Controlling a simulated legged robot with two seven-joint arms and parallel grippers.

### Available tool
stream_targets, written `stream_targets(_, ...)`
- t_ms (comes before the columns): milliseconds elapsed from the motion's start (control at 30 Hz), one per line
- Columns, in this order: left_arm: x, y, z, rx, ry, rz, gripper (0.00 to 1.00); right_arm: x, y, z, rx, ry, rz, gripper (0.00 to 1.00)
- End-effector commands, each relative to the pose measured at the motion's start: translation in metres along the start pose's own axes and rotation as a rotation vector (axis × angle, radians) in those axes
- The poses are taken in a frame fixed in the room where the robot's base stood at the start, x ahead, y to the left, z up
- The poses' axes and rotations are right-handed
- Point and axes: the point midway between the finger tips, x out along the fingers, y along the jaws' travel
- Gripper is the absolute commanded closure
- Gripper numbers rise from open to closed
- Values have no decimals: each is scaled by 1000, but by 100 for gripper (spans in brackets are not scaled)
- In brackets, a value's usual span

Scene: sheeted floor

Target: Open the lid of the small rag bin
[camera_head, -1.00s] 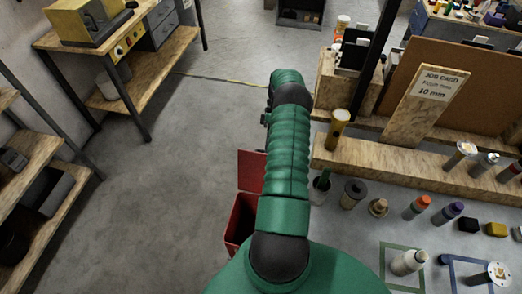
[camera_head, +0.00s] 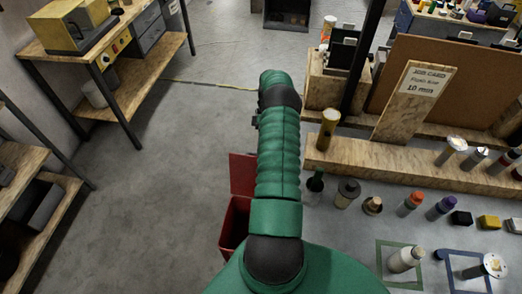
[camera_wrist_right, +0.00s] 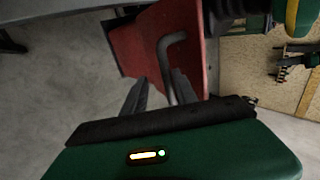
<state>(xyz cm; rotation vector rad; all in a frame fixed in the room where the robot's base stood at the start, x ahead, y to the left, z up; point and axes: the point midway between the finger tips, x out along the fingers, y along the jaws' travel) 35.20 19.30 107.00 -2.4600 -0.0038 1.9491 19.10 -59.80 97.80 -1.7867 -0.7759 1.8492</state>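The small red rag bin (camera_head: 231,234) stands on the floor, left of my green arm, which hides its right side. Its red lid (camera_head: 242,172) stands raised at the far side, and the dark inside shows. In the right wrist view a red panel (camera_wrist_right: 130,48) with a bent grey handle (camera_wrist_right: 163,62) is close ahead. My right gripper (camera_wrist_right: 159,78) is open, its two dark fingers apart. The handle's lower end shows between the fingers, nearer the right one; I cannot tell if they touch. My left gripper is in neither view.
A workbench (camera_head: 345,160) with bottles and caps is on the right, close to the bin. A wooden shelf (camera_head: 52,225) and a bench with a yellow machine (camera_head: 72,25) stand left. The grey floor (camera_head: 165,185) between them is clear.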

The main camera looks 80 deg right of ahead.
Motion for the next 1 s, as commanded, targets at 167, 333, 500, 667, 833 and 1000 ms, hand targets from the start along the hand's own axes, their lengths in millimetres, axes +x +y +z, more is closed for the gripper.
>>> stream_targets(167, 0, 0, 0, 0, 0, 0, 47, 0, -2, -1, -1, 0, 1, 66)
stream_targets(333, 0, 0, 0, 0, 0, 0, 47, 0, -4, -1, -1, 0, 1, 66)
stream_targets(500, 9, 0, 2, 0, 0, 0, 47, -11, -10, -1, -1, 0, 3, 66)
stream_targets(667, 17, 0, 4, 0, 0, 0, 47, -18, -32, 2, 0, -1, -4, 66)
stream_targets(833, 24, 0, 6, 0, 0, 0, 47, 3, -58, 11, 2, -3, -5, 66)
stream_targets(1000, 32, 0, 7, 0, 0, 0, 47, 27, -89, 20, 2, -2, -3, 66)
